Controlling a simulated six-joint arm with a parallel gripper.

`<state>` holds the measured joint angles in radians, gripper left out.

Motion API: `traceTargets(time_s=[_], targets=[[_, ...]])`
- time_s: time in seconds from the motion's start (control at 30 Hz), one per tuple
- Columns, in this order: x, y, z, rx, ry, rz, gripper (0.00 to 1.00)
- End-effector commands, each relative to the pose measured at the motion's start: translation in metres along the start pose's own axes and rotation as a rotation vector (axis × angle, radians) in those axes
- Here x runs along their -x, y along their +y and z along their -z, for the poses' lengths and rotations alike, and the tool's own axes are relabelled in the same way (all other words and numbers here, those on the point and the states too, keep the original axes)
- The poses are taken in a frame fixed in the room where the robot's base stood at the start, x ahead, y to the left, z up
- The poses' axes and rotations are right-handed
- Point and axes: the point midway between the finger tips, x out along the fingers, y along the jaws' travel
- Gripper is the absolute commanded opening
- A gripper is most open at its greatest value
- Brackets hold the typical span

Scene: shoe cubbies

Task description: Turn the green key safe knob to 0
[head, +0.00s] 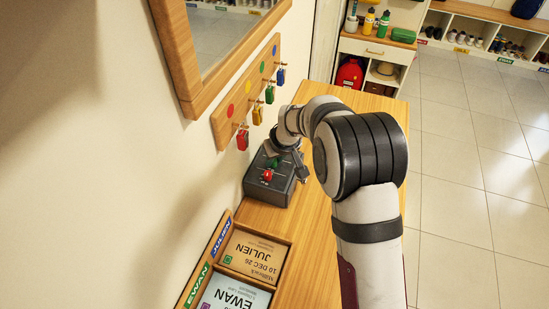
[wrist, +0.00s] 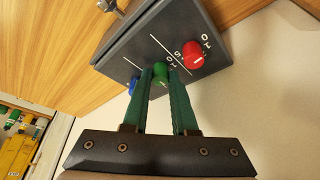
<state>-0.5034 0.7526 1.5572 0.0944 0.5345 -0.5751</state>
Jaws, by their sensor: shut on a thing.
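The grey key safe (head: 262,187) stands on the wooden shelf against the wall. In the wrist view its face (wrist: 146,55) carries a red knob (wrist: 193,55), a green knob (wrist: 160,71) and a blue knob (wrist: 133,85), with white lines and numbers such as 0, 5 and 10. My gripper (wrist: 162,80) has its two dark green fingers shut on the green knob, one on each side. In the head view the red knob (head: 267,175) shows in front, and my gripper partly hides the green knob.
Colored key tags hang on a wooden rack (head: 232,115) above the safe, the red tag (head: 242,140) nearest it. A wooden tray (head: 285,257) with JULIEN and EWAN cards lies in front. A wood-framed mirror (head: 200,95) is on the wall. The shelf right of the safe looks clear.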

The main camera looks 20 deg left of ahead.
Motion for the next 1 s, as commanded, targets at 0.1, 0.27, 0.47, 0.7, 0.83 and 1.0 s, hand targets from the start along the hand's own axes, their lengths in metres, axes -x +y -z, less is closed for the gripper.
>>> traceTargets(time_s=[0.1, 0.27, 0.47, 0.7, 0.83, 1.0], targets=[[0.0003, 0.0013, 0.0001, 0.096, -0.001, 0.043, 0.0], [0.0001, 0.0023, 0.0004, 0.236, -0.002, 0.102, 0.0], [-0.0002, 0.0036, 0.0008, 0.413, -0.003, 0.175, 0.0], [-0.0005, 0.005, 0.0017, 0.625, -0.004, 0.262, 0.0], [-0.0009, 0.0056, 0.0025, 0.74, -0.005, 0.309, 0.0], [-0.0017, 0.0066, 0.0033, 0.891, -0.006, 0.37, 0.0]])
